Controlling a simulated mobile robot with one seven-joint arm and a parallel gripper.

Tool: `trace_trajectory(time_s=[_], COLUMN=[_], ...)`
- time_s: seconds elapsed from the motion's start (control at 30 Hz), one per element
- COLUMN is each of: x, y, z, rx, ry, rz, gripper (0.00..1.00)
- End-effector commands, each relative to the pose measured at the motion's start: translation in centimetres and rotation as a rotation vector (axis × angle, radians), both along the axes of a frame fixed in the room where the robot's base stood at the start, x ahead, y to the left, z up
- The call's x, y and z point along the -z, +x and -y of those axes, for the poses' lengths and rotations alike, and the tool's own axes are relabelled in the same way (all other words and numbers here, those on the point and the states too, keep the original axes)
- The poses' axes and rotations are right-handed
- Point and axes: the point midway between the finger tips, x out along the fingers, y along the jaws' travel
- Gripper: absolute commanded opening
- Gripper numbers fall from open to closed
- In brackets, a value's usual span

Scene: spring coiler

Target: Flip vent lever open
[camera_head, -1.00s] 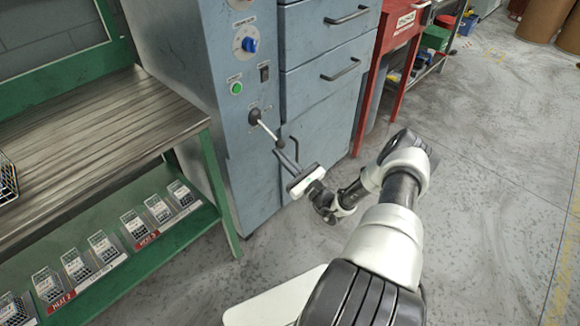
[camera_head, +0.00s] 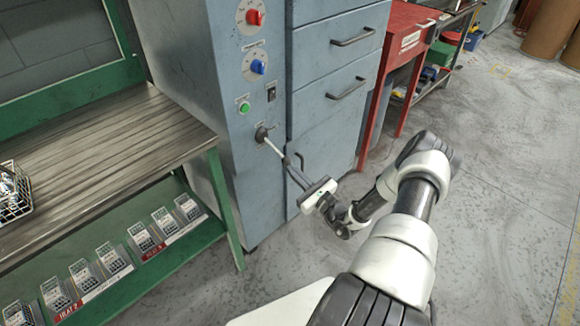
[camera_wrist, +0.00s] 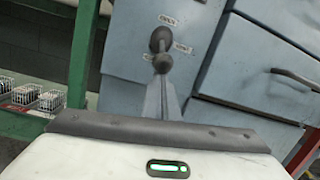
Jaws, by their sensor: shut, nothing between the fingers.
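The vent lever (camera_head: 273,146) is a pale rod on a dark round pivot on the front of the blue-grey cabinet. It slopes down and to the right, out from the panel, to a dark knob at its end. In the wrist view the dark knob (camera_wrist: 162,63) shows just below the pivot, with small labels above and to the right that I cannot read clearly. My gripper (camera_head: 289,164) is shut and empty, its fingertips right by the knob. In the wrist view the shut fingers (camera_wrist: 162,88) point at the knob; I cannot tell whether they touch it.
Above the lever are a green button (camera_head: 244,107), a black switch (camera_head: 271,93), a blue dial (camera_head: 257,67) and a red dial (camera_head: 254,17). Drawers with handles (camera_head: 347,88) stand to the right. A green-framed workbench (camera_head: 100,165) is at left. The floor at right is clear.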

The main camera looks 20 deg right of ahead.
Motion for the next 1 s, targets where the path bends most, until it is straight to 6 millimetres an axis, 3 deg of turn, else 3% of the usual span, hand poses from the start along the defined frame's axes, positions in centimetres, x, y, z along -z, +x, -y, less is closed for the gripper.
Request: trace_trajectory(time_s=[0.03,0.4,0.77,1.0], x=[-1.8,-6.5,-9.4,-10.3], y=[-0.2,-1.3,-1.3,-1.2], z=[0.2,0.5,0.5,0.4], rx=[0.001,-0.002,-0.001,0.0], ry=[-0.01,-0.117,-0.208,-0.203], rz=[-0.024,-0.312,-0.558,-0.556], gripper=[0.0,0.0,0.0,0.0])
